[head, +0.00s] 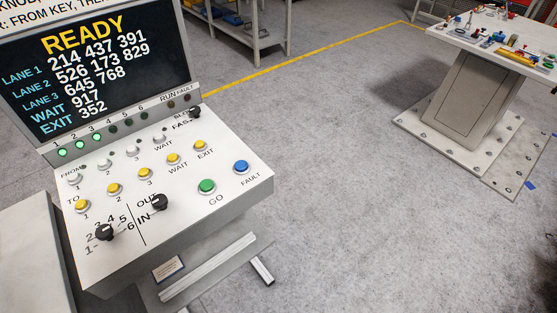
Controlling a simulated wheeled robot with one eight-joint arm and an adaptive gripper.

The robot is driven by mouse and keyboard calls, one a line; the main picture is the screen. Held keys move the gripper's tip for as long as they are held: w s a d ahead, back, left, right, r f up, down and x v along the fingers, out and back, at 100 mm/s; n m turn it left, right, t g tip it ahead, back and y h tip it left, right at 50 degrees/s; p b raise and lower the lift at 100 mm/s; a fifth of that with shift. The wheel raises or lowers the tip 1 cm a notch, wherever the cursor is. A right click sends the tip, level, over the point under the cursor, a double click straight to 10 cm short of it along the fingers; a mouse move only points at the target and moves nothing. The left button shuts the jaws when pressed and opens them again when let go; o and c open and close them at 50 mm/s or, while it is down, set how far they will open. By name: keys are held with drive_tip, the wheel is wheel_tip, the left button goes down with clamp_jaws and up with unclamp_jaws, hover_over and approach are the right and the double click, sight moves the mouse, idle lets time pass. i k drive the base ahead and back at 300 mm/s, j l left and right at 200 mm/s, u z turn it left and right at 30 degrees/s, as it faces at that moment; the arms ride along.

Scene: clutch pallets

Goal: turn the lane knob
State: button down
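The black knob (104,232) with the numbers 1 to 6 around it sits at the front left of the sloped white control panel (230,195). Its pointer is too small to read for certain. A second black knob (159,202), marked OUT and IN, sits to its right. A third black knob (194,112) is at the panel's back right, near the word FAST. The screen (95,60) reads READY, with number rows for lanes 1 to 3, WAIT and EXIT. My gripper is not in view.
The panel holds white buttons (132,151), yellow buttons (145,173), a green GO button (206,187) and a blue FAULT button (241,167). Lamps 1 to 3 (79,145) glow green. A table with small parts (465,35) stands at right. Grey floor (360,200) between is clear.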

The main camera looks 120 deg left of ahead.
sight(104, 232)
drive_tip(key=u, duration=4.7)
